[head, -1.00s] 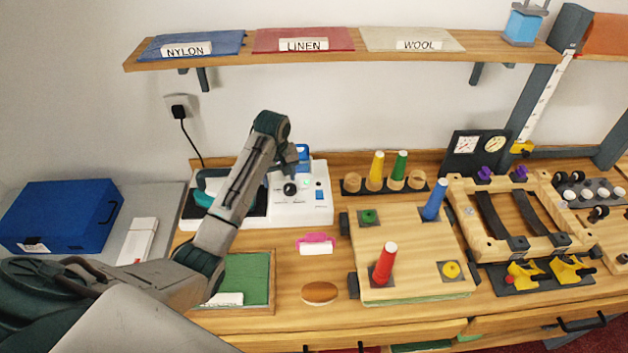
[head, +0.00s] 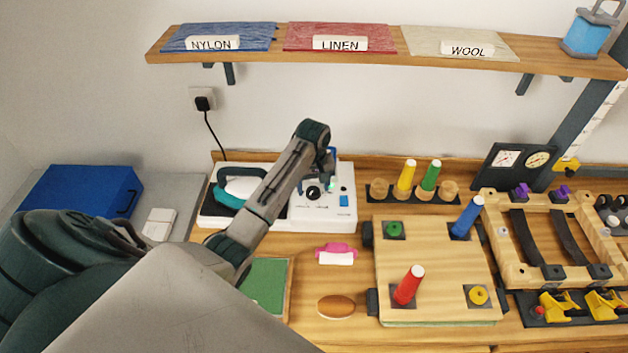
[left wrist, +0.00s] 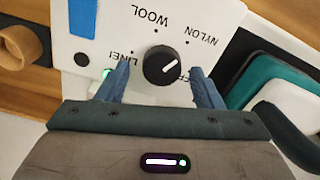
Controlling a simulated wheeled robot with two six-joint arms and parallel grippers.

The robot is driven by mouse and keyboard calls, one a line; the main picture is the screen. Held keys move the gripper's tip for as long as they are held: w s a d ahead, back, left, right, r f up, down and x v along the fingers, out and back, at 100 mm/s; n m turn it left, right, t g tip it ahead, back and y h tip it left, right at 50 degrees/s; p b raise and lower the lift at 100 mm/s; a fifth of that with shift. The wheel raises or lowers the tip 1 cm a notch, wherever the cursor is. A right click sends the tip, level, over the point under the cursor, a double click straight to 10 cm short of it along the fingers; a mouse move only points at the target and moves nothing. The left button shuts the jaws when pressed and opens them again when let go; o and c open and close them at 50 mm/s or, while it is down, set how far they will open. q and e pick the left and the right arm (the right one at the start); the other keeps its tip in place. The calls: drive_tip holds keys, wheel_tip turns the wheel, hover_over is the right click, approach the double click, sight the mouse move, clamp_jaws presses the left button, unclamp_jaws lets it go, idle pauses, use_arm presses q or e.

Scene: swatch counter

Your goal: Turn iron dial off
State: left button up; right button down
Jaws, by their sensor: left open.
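The iron dial (left wrist: 159,65) is a round black knob with a white pointer line on a white panel. In the left wrist view the pointer aims right and slightly up, toward the side with NYLON and a partly hidden label. WOOL and LINEN labels are on the other side. The dial also shows in the head view (head: 313,192) on the white iron station (head: 336,217). My left gripper (left wrist: 161,69) is open, its blue-grey fingers on either side of the dial with gaps visible. It also shows in the head view (head: 328,172). My right gripper is out of view.
A teal iron (head: 228,195) rests on the station left of the dial. A blue switch (left wrist: 82,17) is on the panel. Right of the station stand cones (head: 406,176) and a peg board (head: 440,262). A pink-handled roller (head: 337,250) lies in front.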

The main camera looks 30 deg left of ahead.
use_arm(q)
drive_tip(key=shift+s+f, duration=0.1)
drive_tip(key=shift+f, duration=0.1)
drive_tip(key=shift+s, duration=0.1)
drive_tip(key=shift+d+r, duration=0.1)
drive_tip(key=shift+d, duration=0.05)
drive_tip(key=shift+c, duration=1.2)
drive_tip(key=c, duration=0.7)
drive_tip(key=shift+m, duration=0.7)
drive_tip(key=m, duration=0.6)
drive_tip(key=shift+m, duration=0.4)
drive_tip(key=m, duration=0.3)
drive_tip(key=shift+m, duration=0.3)
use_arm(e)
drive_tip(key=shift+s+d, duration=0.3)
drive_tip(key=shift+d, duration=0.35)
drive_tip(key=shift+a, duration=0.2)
